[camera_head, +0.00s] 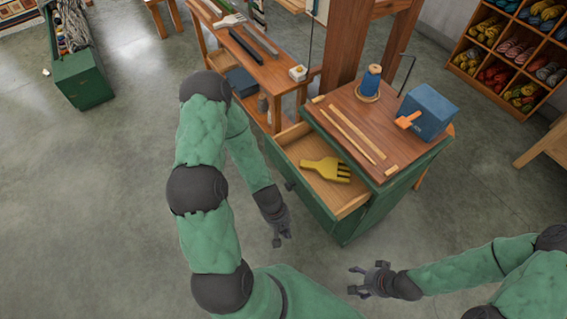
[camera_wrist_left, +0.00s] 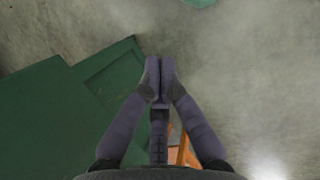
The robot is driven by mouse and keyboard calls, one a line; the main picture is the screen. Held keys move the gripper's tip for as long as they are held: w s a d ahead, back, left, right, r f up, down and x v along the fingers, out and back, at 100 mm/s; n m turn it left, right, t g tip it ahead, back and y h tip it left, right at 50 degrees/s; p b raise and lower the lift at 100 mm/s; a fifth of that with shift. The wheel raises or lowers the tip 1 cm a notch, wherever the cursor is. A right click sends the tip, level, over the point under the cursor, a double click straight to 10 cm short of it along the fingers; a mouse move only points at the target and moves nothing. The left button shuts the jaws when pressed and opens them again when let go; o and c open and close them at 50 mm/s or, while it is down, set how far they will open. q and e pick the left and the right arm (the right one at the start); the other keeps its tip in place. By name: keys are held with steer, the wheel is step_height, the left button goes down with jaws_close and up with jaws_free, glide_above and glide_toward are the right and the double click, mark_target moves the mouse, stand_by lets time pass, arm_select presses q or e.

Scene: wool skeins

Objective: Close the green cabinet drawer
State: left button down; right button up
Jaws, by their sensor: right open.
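The green cabinet (camera_head: 369,216) stands right of centre in the head view, with a wooden top. My right gripper (camera_head: 358,281) is open and empty, below the cabinet in the picture.
On the cabinet top are a blue box (camera_head: 428,111) with an orange piece, a blue spool (camera_head: 371,82) and wooden strips. A wooden bench (camera_head: 270,73) with tools stands behind the drawer. Yarn shelves (camera_head: 512,52) are at the upper right. The grey floor around the drawer front is clear.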

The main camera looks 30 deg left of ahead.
arm_select(q)
steer(key=w+a+r+n+t+p, duration=0.3)
steer(key=a+r+n+t, duration=0.1)
steer(key=a+r+n, duration=0.5)
steer(key=w+a+r+n+t+p, duration=0.3)
steer(key=a+r+n+t, duration=0.3)
steer(key=a+n, duration=0.4)
steer(key=g+b, duration=0.1)
steer(key=b, duration=0.5)
glide_toward(284, 167)
steer(key=shift+d+x, duration=0.15)
steer(key=shift+x, duration=1.2)
steer(key=shift+d+x, duration=0.1)
steer(key=shift+x, duration=1.3)
steer(key=shift+r, duration=0.1)
